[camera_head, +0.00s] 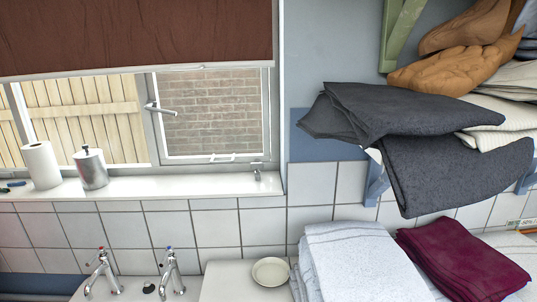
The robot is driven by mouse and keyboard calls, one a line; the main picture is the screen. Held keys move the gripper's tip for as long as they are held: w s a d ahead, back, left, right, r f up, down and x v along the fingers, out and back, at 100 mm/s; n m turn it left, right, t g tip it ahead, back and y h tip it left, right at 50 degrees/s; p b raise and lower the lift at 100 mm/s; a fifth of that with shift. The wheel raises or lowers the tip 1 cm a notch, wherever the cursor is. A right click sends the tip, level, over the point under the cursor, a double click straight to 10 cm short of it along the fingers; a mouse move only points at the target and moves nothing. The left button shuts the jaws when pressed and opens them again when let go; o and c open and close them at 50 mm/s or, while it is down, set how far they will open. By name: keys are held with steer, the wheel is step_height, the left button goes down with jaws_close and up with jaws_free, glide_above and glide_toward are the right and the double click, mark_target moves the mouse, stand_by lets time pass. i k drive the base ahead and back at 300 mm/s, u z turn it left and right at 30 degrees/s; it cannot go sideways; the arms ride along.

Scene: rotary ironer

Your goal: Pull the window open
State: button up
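The window (155,130) is in the left half of the head view, above a white sill. It has a white frame, with a left pane and a smaller right pane in its own frame (268,115). A stay bar (222,158) lies along the lower edge of the right pane. The right pane looks shut in its frame. A red-brown blind (135,38) covers the upper part. My gripper is not in view.
A paper roll (41,166) and a metal canister (91,168) stand on the sill (160,188). Two taps (172,272) and a pale dish (270,272) are below. Folded towels (360,262) lie lower right; dark cloths (455,172) overhang a shelf on the right.

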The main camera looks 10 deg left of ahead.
mark_target(150, 77)
steer(key=z, duration=0.2)
steer(key=i, duration=1.45)
steer(key=u, duration=0.45)
